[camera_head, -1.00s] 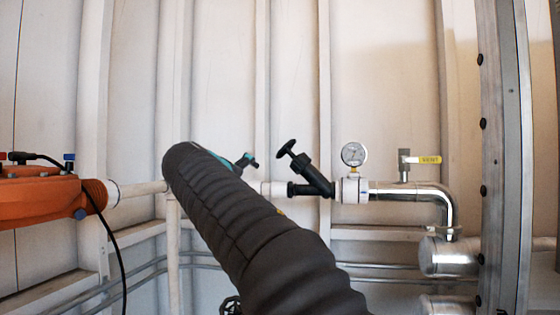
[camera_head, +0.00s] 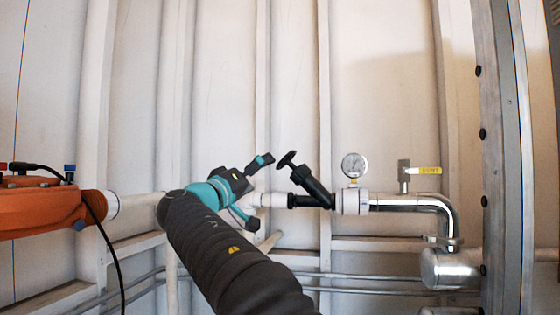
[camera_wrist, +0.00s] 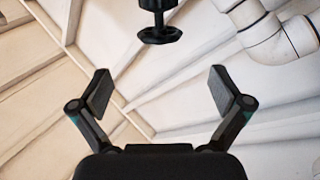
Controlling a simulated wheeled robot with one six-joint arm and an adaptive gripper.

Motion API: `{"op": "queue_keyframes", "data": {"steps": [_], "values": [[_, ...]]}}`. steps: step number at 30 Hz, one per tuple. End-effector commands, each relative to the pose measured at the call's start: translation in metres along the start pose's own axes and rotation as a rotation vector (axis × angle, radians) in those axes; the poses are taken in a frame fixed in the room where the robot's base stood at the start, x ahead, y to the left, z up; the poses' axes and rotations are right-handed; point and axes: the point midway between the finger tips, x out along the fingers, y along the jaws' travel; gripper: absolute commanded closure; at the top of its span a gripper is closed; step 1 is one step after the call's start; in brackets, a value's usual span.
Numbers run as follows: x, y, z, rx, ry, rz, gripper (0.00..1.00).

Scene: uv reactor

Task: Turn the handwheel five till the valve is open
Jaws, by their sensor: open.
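A black handwheel (camera_head: 287,159) sits on the slanted stem of a black valve (camera_head: 312,188) in the white pipe line, left of the gauge. The wrist view shows the handwheel (camera_wrist: 160,36) at top centre, ahead of my gripper and apart from it. My gripper (camera_wrist: 157,88) is open and empty, its two fingers spread wide. In the head view my gripper (camera_head: 262,162) is just left of the handwheel, with a gap between them. Whether this wheel carries the number five cannot be read.
An orange unit (camera_head: 45,205) with a black cable is at left. A metal post (camera_head: 497,150) is at right. White pipes show in the wrist view (camera_wrist: 262,32).

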Motion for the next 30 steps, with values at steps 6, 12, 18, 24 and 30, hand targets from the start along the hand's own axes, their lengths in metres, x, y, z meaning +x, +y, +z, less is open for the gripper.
{"op": "queue_keyframes", "data": {"steps": [6,12,18,24,30], "values": [[0.043,0.002,-0.001,-0.001,-0.002,0.001,0.0],[0.075,0.001,-0.001,-0.002,-0.002,0.001,0.0],[0.09,0.001,0.0,-0.002,-0.002,-0.001,0.0],[0.093,0.0,0.0,-0.001,0.0,-0.001,0.0],[0.093,0.0,0.0,-0.001,0.0,-0.001,0.12]]}}
